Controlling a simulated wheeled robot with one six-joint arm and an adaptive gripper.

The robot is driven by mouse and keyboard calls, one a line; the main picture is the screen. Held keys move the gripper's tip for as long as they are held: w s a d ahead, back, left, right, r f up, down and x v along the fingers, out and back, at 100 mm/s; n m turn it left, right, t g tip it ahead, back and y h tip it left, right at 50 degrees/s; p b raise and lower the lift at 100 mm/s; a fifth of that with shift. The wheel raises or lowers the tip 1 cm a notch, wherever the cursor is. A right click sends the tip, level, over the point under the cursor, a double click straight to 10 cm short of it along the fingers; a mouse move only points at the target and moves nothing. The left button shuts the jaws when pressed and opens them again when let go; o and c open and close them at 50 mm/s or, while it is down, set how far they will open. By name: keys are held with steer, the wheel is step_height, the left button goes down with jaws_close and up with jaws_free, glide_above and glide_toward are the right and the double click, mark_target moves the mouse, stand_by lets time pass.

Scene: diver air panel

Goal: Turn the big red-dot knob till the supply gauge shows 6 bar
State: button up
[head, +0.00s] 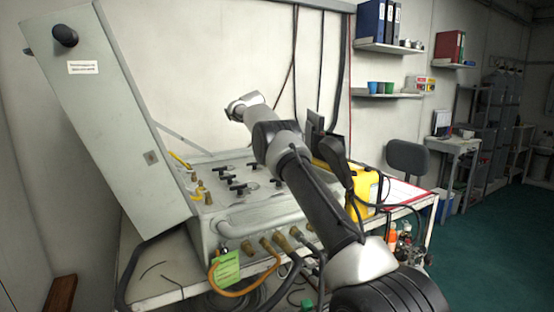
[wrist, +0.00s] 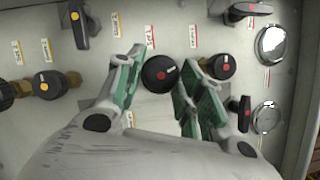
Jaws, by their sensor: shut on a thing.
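In the wrist view, the big black knob with a red dot (wrist: 160,73) stands on the grey panel (wrist: 75,115). My gripper (wrist: 160,84) has its green-padded fingers on both sides of this knob and is shut on it. Two round gauges sit at the right, an upper one (wrist: 271,44) and a lower one (wrist: 267,117). Their readings are too small and glared to make out, and I cannot tell which is the supply gauge. In the head view, the panel (head: 210,205) shows beyond my arm, which hides my gripper.
A smaller red-dot knob (wrist: 222,66) stands close to the right finger. Black lever handles (wrist: 80,24) and yellow-dot knobs (wrist: 42,86) are around. In the head view, a raised grey lid (head: 110,110) stands at left and a yellow case (head: 362,185) at right.

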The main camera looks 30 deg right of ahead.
steer(key=shift+m, duration=0.6)
steer(key=o, duration=1)
steer(key=shift+r+n, duration=0.1)
steer(key=shift+n, duration=0.2)
